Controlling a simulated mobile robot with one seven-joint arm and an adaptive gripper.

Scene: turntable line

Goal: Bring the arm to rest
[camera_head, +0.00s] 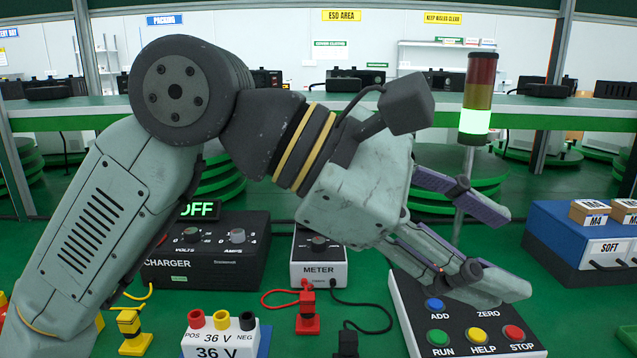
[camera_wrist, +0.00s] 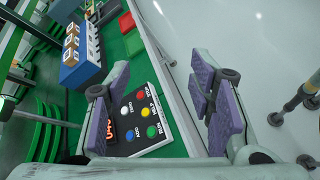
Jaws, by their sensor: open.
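My arm reaches across the head view from the lower left, bent at the elbow. My gripper (camera_head: 515,252) points to the right, above and behind the button panel (camera_head: 412,308). Its two fingers are spread apart with nothing between them. In the wrist view my gripper (camera_wrist: 162,82) also shows open, with purple pads on the fingers. The button panel (camera_wrist: 158,143) shows between and behind the left finger there, partly hidden by it. My gripper appears apart from the panel and holds no object.
A charger (camera_head: 205,262) reading OFF, a meter (camera_head: 319,272) and a 36 V block (camera_head: 222,345) stand on the green bench. A blue box (camera_head: 560,245) with labelled blocks is at right. A signal tower (camera_head: 477,95) glows green behind my gripper. Pale floor (camera_wrist: 235,40) lies beyond the bench edge.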

